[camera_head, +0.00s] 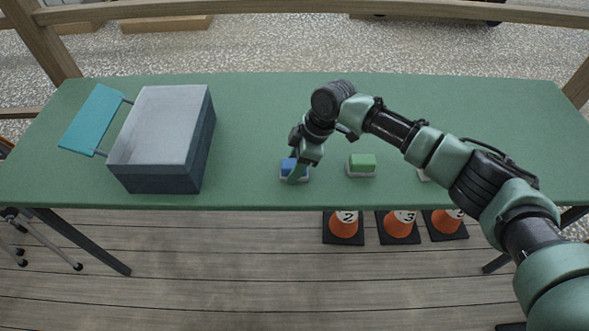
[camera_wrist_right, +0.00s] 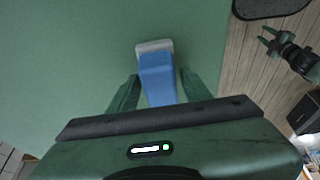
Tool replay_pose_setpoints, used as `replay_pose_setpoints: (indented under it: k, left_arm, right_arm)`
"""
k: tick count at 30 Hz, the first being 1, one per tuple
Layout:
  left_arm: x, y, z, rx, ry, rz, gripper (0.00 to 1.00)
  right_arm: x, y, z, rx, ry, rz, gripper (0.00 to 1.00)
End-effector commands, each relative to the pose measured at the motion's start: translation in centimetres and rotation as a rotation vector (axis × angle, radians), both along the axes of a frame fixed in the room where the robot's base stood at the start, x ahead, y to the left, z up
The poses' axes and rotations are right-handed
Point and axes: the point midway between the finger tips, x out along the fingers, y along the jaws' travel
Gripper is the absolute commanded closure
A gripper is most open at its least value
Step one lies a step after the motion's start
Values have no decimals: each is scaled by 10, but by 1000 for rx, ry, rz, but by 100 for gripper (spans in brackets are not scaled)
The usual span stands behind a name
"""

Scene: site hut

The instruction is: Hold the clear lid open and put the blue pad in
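The blue pad (camera_head: 288,164), blue with a pale base, lies on the green table near its front edge. In the right wrist view the blue pad (camera_wrist_right: 158,76) sits between the two fingers of my right gripper (camera_wrist_right: 159,76). They stand apart on either side of it, with small gaps showing. In the head view the right gripper (camera_head: 295,168) partly covers the pad. A dark box (camera_head: 170,181) stands at the left. Its pale, see-through-looking lid (camera_head: 165,120) lies shut on top. My left gripper (camera_wrist_right: 264,36) shows small in the right wrist view, fingers apart and empty.
A teal panel (camera_head: 92,118) on two rods sticks out from the box's left side. A green pad (camera_head: 362,162) lies right of the blue one. Another pale pad (camera_head: 423,175) is partly hidden by my right arm. The table (camera_head: 255,110) between box and blue pad is clear.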

Motion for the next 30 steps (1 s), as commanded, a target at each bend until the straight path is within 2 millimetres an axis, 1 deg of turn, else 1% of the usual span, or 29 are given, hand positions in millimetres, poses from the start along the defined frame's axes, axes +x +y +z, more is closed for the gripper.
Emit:
replay_pose_setpoints:
  k: [1, 2, 3, 4, 12, 16, 30]
  left_arm:
    - [0, 0, 0, 0, 0, 0, 64]
    - [0, 0, 0, 0, 0, 0, 64]
    - [0, 0, 0, 0, 0, 0, 64]
    - [0, 0, 0, 0, 0, 0, 64]
    - [0, 0, 0, 0, 0, 1, 64]
    - [0, 0, 5, 0, 1, 1, 64]
    - [-1, 0, 56, 0, 1, 1, 64]
  right_arm:
    - [0, 0, 0, 0, 0, 0, 69]
    - [0, 0, 0, 0, 0, 0, 77]
    - [0, 0, 0, 0, 0, 0, 88]
    - [0, 0, 0, 0, 0, 0, 96]
    - [0, 0, 0, 0, 0, 0, 96]
    - [0, 0, 6, 1, 0, 0, 96]
    - [0, 0, 63, 1, 0, 1, 96]
